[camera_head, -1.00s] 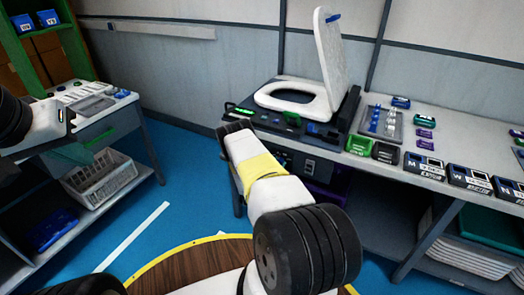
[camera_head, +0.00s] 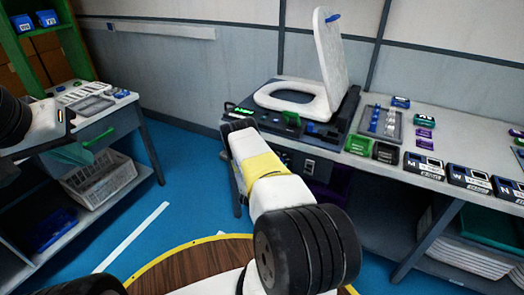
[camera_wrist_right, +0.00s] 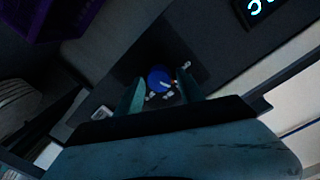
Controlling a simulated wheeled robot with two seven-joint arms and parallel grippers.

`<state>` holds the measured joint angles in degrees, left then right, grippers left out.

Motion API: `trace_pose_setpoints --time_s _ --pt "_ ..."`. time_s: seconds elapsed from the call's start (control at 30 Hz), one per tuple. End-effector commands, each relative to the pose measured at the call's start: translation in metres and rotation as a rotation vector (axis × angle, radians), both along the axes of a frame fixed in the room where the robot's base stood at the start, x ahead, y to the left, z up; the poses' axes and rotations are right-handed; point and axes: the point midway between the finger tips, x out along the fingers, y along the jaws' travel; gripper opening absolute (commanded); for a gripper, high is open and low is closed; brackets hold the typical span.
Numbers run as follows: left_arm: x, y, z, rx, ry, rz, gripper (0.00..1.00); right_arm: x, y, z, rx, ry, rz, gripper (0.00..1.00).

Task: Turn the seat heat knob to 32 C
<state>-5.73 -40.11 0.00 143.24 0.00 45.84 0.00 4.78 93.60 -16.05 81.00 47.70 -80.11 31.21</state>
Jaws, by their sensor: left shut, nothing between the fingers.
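The toilet seat unit (camera_head: 300,103) stands on the workbench with its lid up. In the right wrist view, a round blue knob (camera_wrist_right: 158,79) with a pale pointer mark sits on a dark panel, with small white marks around it. My right gripper (camera_wrist_right: 162,91) is open, its two teal fingers on either side of the knob in this view; contact cannot be told. In the head view, my right arm's end (camera_head: 236,126) is at the unit's front left and hides the knob.
A dark display with cyan digits (camera_wrist_right: 255,8) shows at the wrist view's top. Green and black boxes (camera_head: 385,152) and a grey tray (camera_head: 398,129) stand right of the unit. A white basket (camera_head: 103,180) sits under the left bench. Blue floor between benches is clear.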

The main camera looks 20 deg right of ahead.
Motion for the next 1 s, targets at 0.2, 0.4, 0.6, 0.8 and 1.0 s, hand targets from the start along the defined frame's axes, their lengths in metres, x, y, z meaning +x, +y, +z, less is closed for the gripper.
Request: trace_pose_setpoints --time_s 0.2,0.4,0.6,0.8,1.0 --pt "0.0 0.0 0.0 0.0 0.0 0.0 0.0 0.0 0.0 0.0 0.0 0.0 0.0 0.53" --pt "0.0 0.0 0.0 0.0 0.0 0.0 0.0 -0.003 0.004 0.0 0.0 0.001 0.001 0.53" --pt "0.0 0.0 0.0 0.0 0.0 0.0 0.0 -0.022 0.029 0.0 0.0 0.003 0.002 0.53" --pt "0.0 0.0 0.0 0.0 0.0 0.0 0.0 -0.041 0.053 0.002 0.001 0.001 0.002 0.53" --pt "0.0 0.0 0.0 0.0 0.0 0.0 0.0 -0.049 0.061 0.002 -0.001 0.0 0.0 0.53"
